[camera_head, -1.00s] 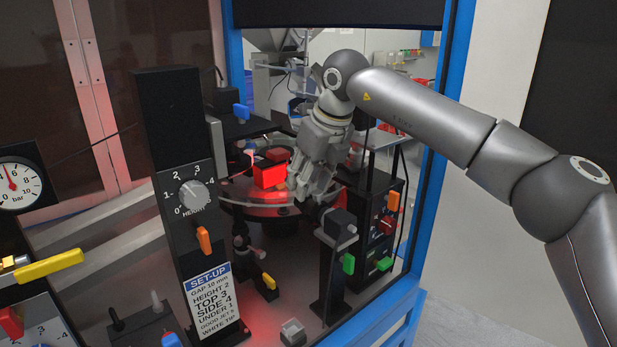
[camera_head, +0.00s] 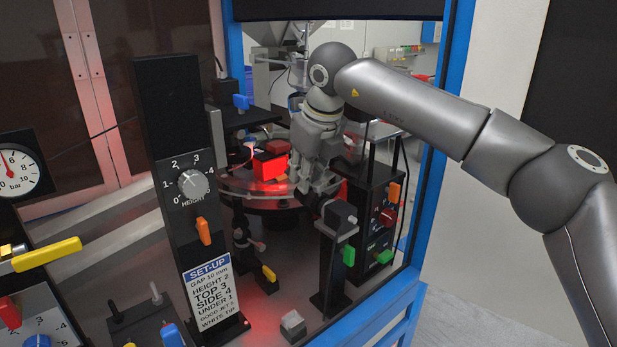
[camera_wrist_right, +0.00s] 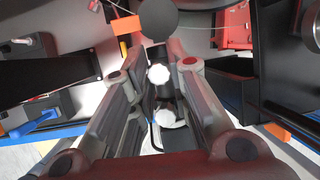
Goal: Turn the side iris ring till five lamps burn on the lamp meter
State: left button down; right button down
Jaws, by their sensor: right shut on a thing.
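The side camera (camera_head: 342,217) is a dark block on a black post at the front right of the turntable. My right gripper (camera_head: 315,193) reaches down at its lens end and is shut on the side iris ring, which is mostly hidden by the fingers. In the right wrist view the two fingers of this gripper (camera_wrist_right: 158,60) close in from both sides, with pale round spots showing between them. I cannot pick out the lamp meter or count burning lamps. My left gripper is not in view.
A glowing red box (camera_head: 269,167) stands by the round turntable (camera_head: 258,204). A black control box (camera_head: 378,215) is close on the right, beside the blue frame (camera_head: 432,150).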

jog(key=shift+a, duration=0.1)
jog(key=c, duration=1.4)
grip_release()
jog(key=shift+o, duration=0.2)
jog(key=v, duration=1.2)
jog(key=shift+s, duration=0.15)
jog(key=shift+a, duration=0.1)
